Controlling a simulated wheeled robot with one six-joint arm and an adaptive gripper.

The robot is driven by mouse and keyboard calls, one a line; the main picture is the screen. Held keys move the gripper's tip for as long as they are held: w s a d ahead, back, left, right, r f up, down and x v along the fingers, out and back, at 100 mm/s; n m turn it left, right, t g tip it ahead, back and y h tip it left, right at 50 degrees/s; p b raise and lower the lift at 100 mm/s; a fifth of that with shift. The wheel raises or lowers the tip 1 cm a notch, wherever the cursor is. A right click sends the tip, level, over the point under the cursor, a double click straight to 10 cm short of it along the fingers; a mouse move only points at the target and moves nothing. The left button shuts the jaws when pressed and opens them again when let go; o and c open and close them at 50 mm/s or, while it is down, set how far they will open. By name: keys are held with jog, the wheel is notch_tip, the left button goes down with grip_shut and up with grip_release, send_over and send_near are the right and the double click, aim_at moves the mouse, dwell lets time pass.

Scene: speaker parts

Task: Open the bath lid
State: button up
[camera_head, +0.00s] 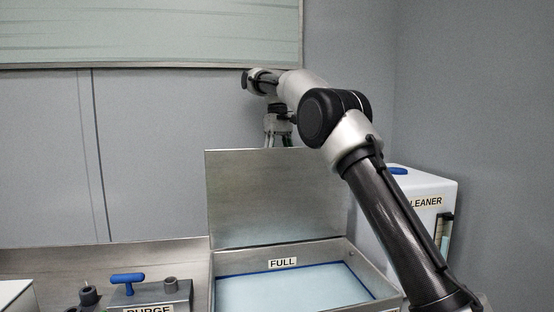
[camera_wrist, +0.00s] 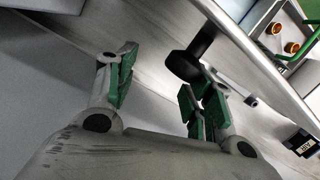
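The bath lid (camera_head: 280,195) is a flat metal panel standing nearly upright at the back of the bath in the head view. The bath (camera_head: 378,292) is open below it, with pale blue liquid inside and a FULL label (camera_head: 283,263) on the inner back wall. My gripper (camera_head: 279,139) is behind the lid's top edge, its lower part hidden by the lid. In the wrist view my gripper (camera_wrist: 158,82) has its green-padded fingers spread apart with nothing clamped between them. A black knob-like part (camera_wrist: 190,62) lies just beyond the right finger; I cannot tell whether they touch.
A white CLEANER container (camera_head: 435,190) stands right of the bath. A blue T-handle (camera_head: 128,279) above a PURGE label (camera_head: 150,310) is at the left. A wall panel (camera_head: 150,30) hangs above. The wrist view shows orange fittings (camera_wrist: 291,48) and a green tube.

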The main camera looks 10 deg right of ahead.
jog(key=shift+a+r, duration=0.15)
jog(key=shift+a, duration=0.05)
dwell(0.3)
